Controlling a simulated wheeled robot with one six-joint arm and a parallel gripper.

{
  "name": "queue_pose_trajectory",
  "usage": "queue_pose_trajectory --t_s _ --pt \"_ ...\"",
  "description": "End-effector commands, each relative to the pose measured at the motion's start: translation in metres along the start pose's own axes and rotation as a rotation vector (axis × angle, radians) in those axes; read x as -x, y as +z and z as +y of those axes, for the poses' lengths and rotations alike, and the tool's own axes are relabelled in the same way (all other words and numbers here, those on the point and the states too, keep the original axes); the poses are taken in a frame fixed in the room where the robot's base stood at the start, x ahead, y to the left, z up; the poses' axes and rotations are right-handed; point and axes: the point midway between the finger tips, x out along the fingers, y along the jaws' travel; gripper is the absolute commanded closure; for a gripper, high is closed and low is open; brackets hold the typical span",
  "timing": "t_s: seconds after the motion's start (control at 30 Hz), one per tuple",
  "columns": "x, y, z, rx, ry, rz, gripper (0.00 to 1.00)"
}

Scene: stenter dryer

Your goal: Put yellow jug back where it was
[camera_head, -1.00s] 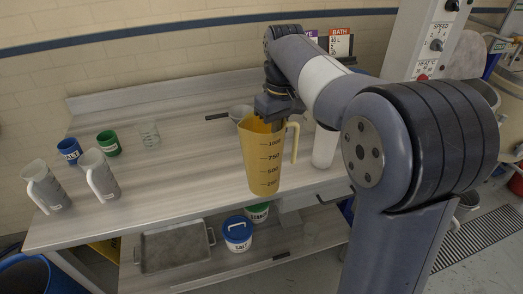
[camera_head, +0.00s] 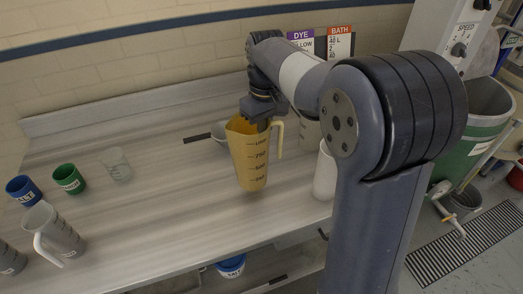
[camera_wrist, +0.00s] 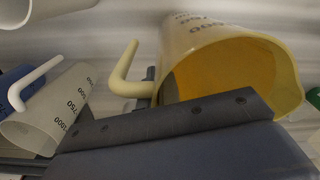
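The yellow jug (camera_head: 252,160) is upright over the middle of the table (camera_head: 150,225), its handle to the right; I cannot tell whether its base touches the tabletop. My gripper (camera_head: 262,122) is at its top and shut on its rim or upper wall; the fingertips are partly hidden. In the wrist view the jug (camera_wrist: 225,60) shows its orange inside and a cream handle, beside a dark finger of my gripper.
A scoop with a dark handle (camera_head: 208,136) lies left of the yellow jug, a white container (camera_head: 325,175) stands right. Grey jugs (camera_head: 60,235), a blue cup (camera_head: 23,190), green cup (camera_head: 68,178) and clear beaker (camera_head: 115,166) stand left. The table between is clear.

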Motion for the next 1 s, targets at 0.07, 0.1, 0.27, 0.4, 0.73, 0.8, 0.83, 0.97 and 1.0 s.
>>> queue_pose_trajectory --t_s 0.07,0.1,0.27,0.4,0.73,0.8,0.83,0.97,1.0 --pt "-0.009 0.000 0.000 0.000 -0.001 -0.002 1.00" --pt "-0.011 0.000 0.000 0.000 -0.001 -0.001 1.00" --pt "-0.032 0.000 0.001 0.000 -0.001 -0.003 1.00" --pt "-0.048 0.000 0.001 0.000 -0.001 -0.002 1.00" --pt "-0.051 -0.001 0.001 0.000 0.000 0.000 1.00" --pt "-0.054 -0.001 0.001 0.000 0.000 0.000 1.00" --pt "-0.053 -0.001 0.001 0.000 0.000 0.000 0.95" --pt "-0.052 -0.001 0.001 0.000 0.000 0.000 0.84" --pt "-0.052 -0.001 0.001 0.000 0.000 0.000 0.81"
